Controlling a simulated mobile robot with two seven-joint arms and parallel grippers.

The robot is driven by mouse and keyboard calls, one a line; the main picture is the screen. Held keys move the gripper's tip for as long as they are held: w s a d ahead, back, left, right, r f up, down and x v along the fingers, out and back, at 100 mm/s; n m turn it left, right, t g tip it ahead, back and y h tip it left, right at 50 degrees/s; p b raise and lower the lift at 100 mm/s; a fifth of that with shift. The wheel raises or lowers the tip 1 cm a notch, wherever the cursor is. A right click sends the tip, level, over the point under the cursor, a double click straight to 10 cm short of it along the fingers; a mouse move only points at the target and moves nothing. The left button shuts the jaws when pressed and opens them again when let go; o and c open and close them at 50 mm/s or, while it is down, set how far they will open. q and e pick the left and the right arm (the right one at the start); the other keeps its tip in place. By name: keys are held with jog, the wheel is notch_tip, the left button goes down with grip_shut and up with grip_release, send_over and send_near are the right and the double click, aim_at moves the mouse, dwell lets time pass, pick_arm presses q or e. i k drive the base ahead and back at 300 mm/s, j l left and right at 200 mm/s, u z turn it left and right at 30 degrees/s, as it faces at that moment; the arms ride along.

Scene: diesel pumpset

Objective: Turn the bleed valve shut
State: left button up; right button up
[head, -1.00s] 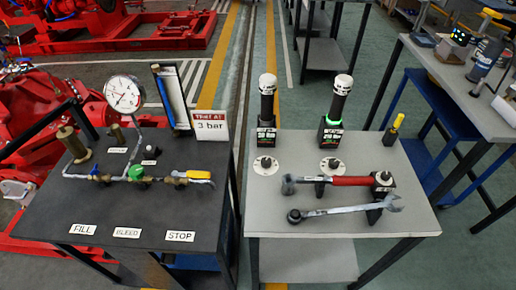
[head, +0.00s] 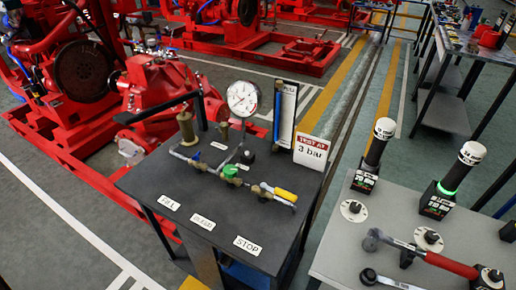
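The dark bench (head: 150,185) carries a brass pipe run (head: 210,166) with three valves. A blue-handled valve (head: 194,157) is at the left, a green-handled valve (head: 230,171) in the middle and a yellow-handled lever valve (head: 284,194) at the right. In front lie the labels FILL (head: 169,202), BLEED (head: 202,222) and STOP (head: 247,246). The green valve is in the middle, like the BLEED label. Whether it is open or shut cannot be told. A round white gauge (head: 243,97) stands above the pipe. Neither gripper is in view.
A sign reading "3 bar" (head: 311,150) and a blue-tubed panel (head: 285,110) stand at the bench's back. A grey table (head: 345,255) at the right holds wrenches (head: 450,265) and two black testers (head: 375,150). Red pump machines (head: 165,90) stand behind. Floor at the left is clear.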

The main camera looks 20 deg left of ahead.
aim_at(230, 172)
jog(key=u, duration=1.05)
